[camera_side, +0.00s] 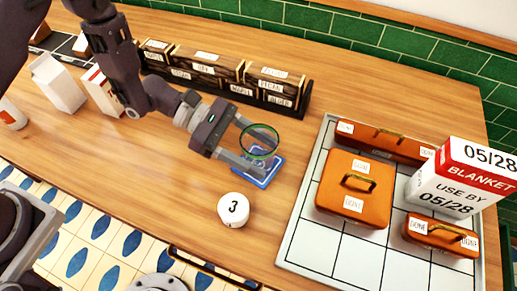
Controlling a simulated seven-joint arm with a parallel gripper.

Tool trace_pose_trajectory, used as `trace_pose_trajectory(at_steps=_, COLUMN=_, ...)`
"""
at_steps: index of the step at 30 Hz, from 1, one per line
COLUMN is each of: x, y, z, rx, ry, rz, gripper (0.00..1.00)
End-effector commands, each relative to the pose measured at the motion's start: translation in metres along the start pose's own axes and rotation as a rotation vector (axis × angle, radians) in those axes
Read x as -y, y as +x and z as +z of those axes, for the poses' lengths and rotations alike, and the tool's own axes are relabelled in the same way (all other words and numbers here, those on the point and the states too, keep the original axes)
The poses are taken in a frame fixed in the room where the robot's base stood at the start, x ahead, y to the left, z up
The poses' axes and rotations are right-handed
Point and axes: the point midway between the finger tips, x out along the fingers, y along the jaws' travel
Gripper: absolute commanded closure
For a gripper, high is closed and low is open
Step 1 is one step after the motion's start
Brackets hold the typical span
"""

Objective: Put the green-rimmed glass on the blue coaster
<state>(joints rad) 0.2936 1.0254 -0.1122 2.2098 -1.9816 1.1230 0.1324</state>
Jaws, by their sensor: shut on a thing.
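The green-rimmed glass (259,141) is clear, with a dark green ring at its top. My gripper (252,147) is shut on it, one finger on each side. The blue coaster (262,173) lies on the wooden counter directly below and behind the glass in the side view. The glass overlaps the coaster's upper part in the picture. I cannot tell whether its base touches the coaster.
A dark rack of labelled wooden blocks (225,75) is behind. A gridded white tray (334,260) with orange cases is to the right. White cartons (58,84) stand at left.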

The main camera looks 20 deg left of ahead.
Motion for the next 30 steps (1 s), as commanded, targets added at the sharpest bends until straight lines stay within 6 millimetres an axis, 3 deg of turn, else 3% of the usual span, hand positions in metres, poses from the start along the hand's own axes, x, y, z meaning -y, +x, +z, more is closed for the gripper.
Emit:
trace_pose_trajectory(at_steps=1, x=0.0, y=0.001, z=-0.001, rx=0.0, ry=-0.001, rz=0.0, gripper=0.37)
trace_pose_trajectory(at_steps=4, x=0.0, y=0.0, z=-0.001, rx=0.0, ry=-0.001, rz=0.0, gripper=0.17)
trace_pose_trajectory(at_steps=15, x=-0.001, y=-0.004, z=0.001, rx=0.0, ry=-0.001, rz=0.001, gripper=0.17)
trace_pose_trajectory(at_steps=30, x=-0.001, y=-0.11, z=0.001, rx=0.001, ry=-0.001, rz=0.003, gripper=0.17)
